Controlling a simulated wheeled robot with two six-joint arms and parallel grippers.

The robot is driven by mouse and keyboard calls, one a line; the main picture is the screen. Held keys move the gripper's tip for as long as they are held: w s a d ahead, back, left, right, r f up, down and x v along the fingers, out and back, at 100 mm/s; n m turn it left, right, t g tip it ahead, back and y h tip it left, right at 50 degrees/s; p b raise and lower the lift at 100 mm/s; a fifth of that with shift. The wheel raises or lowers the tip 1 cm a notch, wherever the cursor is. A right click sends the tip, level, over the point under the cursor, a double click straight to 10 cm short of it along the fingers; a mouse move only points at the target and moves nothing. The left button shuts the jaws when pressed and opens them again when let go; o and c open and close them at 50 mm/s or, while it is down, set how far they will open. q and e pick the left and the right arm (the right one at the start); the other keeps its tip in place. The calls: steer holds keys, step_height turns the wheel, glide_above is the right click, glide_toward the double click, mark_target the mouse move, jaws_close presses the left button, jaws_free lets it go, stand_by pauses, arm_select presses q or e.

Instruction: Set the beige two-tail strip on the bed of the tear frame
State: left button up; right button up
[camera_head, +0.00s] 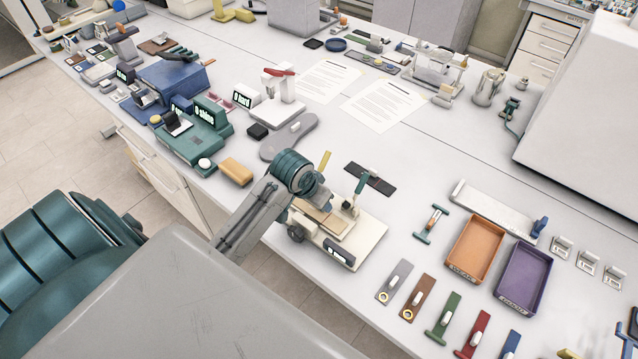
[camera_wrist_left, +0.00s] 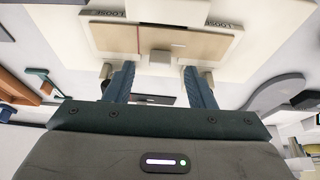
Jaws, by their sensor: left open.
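The tear frame (camera_head: 368,237) is a cream base with a small display, standing near the front edge of the bench in the head view. A flat beige strip (camera_head: 318,217) appears to lie on its bed, partly hidden by my left arm. In the left wrist view the beige piece (camera_wrist_left: 195,45) lies across the cream frame (camera_wrist_left: 255,15) between "LOOSE" labels, with a dark line near its middle. My left gripper (camera_wrist_left: 160,85) is open, its two blue fingers apart beside the beige piece. A small white block shows between the fingertips; I cannot tell contact.
Grey, brown, green, red and blue pieces lie right of the frame, below an orange tray (camera_head: 452,270) and a purple tray (camera_head: 501,290).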

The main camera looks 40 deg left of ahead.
arm_select(q)
steer(key=b+v, duration=0.1)
steer(key=v, duration=0.7)
steer(key=shift+f, duration=0.1)
